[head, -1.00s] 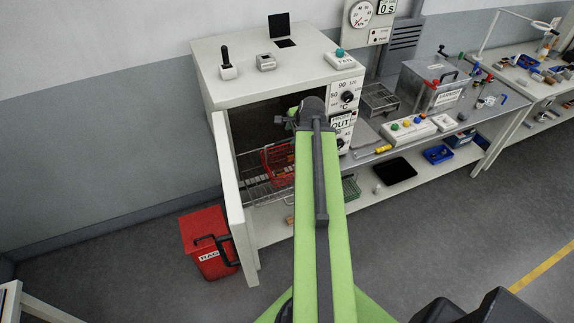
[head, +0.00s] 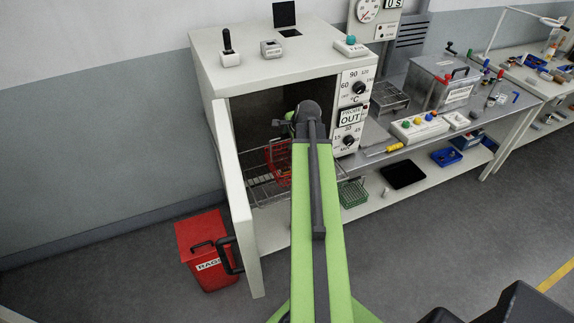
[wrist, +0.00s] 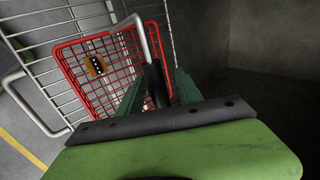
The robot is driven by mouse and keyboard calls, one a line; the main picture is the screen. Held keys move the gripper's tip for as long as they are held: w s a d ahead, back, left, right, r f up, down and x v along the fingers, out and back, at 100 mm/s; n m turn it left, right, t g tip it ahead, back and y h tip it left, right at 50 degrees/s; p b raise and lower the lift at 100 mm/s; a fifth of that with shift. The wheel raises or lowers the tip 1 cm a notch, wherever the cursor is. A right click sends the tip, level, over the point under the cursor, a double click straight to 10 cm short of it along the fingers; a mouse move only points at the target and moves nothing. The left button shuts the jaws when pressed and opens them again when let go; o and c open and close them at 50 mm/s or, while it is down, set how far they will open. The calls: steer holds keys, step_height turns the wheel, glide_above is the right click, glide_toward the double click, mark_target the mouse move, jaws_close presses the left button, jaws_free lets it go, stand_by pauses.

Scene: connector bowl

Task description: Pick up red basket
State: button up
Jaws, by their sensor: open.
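The red wire basket (head: 277,163) stands on the wire rack inside the open oven, partly hidden behind my arm in the head view. In the wrist view the red basket (wrist: 75,62) fills the left middle, with a small orange-and-black piece on its mesh. Its grey handle rises in front and carries a dark grip (wrist: 155,84). My gripper (wrist: 158,84) is open, with its green fingers on either side of the dark grip in the picture. I cannot tell whether they touch it. The fingertips are hidden in the head view.
The oven door (head: 235,215) stands open at the left, with a red rag bin (head: 205,245) beside it. The wire rack (wrist: 100,15) surrounds the basket. A green basket (head: 352,192) sits on the lower shelf at right. Dark oven space lies to the right in the wrist view.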

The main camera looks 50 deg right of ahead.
steer(key=shift+s+r, duration=0.2)
steer(key=shift+w, duration=0.2)
steer(key=c, duration=0.5)
jaws_close()
stand_by(0.5)
